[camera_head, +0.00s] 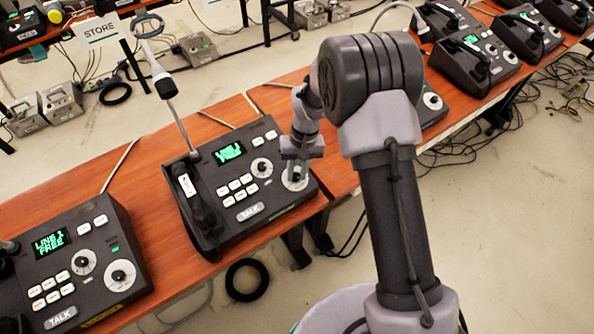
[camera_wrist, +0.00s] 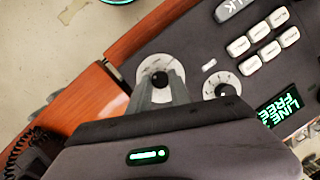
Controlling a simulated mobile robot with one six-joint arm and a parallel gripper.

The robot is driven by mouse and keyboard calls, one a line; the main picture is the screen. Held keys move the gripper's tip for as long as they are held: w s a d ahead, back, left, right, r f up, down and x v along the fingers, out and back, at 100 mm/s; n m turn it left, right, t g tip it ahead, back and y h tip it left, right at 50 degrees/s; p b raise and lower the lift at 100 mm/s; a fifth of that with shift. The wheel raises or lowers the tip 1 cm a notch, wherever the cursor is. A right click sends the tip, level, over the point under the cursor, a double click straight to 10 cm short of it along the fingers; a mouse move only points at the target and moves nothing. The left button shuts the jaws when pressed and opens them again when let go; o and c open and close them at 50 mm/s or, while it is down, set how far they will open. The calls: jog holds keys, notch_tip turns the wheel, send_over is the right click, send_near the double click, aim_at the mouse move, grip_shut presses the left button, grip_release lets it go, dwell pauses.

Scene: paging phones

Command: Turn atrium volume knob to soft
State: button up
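A dark paging phone (camera_head: 222,170) stands on the middle of the wooden table, with a green display, white buttons, a handset and two knobs on white dials. My gripper (camera_head: 297,165) points down at its lower right knob (camera_head: 294,179), partly covering the dial. In the wrist view, the fingers (camera_wrist: 158,88) taper towards that black knob (camera_wrist: 158,77), with their tips right at it. I cannot tell whether they pinch it. The second knob (camera_head: 261,168) is clear and also shows in the wrist view (camera_wrist: 222,85). No atrium label is readable.
Another phone (camera_head: 70,262) stands at the lower left, its display reading LINE 1 FREE. A STORE sign (camera_head: 101,31) stands behind. More phones (camera_head: 474,50) line the table at upper right. Cables lie on the floor.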

jog(key=o, duration=0.4)
jog(key=shift+r, duration=0.1)
notch_tip(320, 180, up, 17)
jog(key=w+d+p, duration=0.2)
jog(key=p, duration=0.3)
